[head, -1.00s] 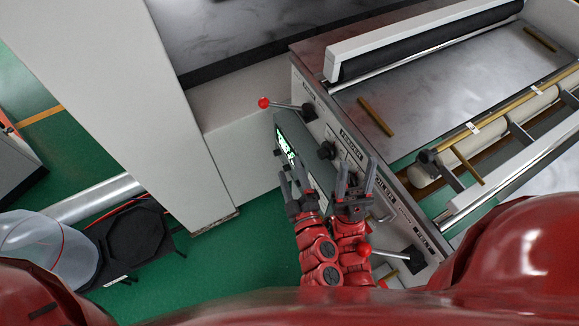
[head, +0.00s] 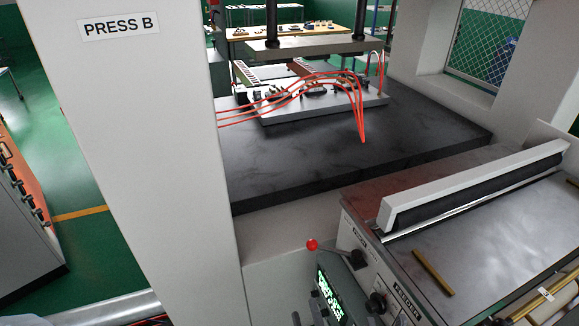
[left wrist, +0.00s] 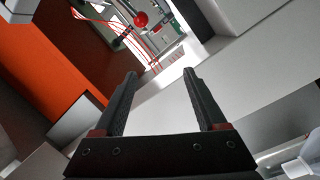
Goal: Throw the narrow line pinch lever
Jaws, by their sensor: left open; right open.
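A lever with a red ball knob (head: 312,245) and a dark hub (head: 357,260) is on the side panel of the roller machine. The label beside it is too small to read, so I cannot tell if it is the narrow line pinch lever. In the head view only the fingertips of my left gripper (head: 308,314) show at the bottom edge, below the ball. In the left wrist view this gripper (left wrist: 159,74) is open and empty. A red ball (left wrist: 141,19) appears beyond its fingers, apart from them. I cannot make out my right gripper.
A lit green display (head: 330,297) and a black knob (head: 377,302) are near the lever. The white PRESS B column (head: 150,150) stands left. The dark press bed (head: 300,165) with red hoses lies behind. A roller with a white cover (head: 470,185) is at right.

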